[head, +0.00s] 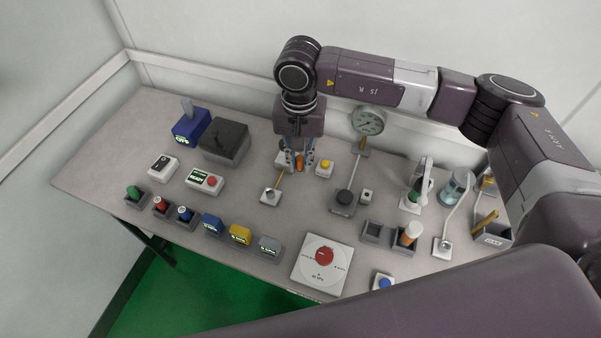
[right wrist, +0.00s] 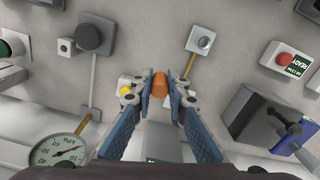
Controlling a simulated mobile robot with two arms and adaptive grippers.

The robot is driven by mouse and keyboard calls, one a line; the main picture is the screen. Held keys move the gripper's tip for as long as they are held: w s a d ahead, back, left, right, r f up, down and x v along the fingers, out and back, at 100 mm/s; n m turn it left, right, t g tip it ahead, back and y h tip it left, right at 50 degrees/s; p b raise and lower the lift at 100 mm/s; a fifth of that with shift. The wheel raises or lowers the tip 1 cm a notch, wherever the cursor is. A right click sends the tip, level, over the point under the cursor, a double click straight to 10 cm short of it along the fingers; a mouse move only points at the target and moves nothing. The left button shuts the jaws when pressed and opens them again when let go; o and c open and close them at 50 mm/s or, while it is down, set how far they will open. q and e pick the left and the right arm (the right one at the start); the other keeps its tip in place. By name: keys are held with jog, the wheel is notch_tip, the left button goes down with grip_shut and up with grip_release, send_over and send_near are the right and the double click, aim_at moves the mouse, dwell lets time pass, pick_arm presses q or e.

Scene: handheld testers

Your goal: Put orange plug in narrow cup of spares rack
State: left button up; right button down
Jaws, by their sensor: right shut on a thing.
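My right gripper (head: 299,162) hangs over the back middle of the table, pointing down. It is shut on the orange plug (right wrist: 160,85), which sits between the fingertips in the right wrist view. The plug shows as a small orange spot (head: 300,162) in the head view. Two grey square cups stand at the front right: an empty one (head: 373,234) and one (head: 404,247) holding a white cylinder with an orange band. A grey bin (head: 492,239) with a small label stands at the right edge. I cannot tell which is the spares rack. My left gripper is not in view.
Near the gripper are a yellow-button box (head: 324,168), a small lever base (head: 270,196) and a dial gauge (head: 368,121). Coloured plugs in grey holders (head: 160,207) line the front left.

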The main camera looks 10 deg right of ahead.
jog(key=shift+f+p, duration=0.4)
jog(key=shift+f, duration=2.8)
jog(key=shift+f, duration=0.15)
jog(key=c, duration=1.9)
grip_release()
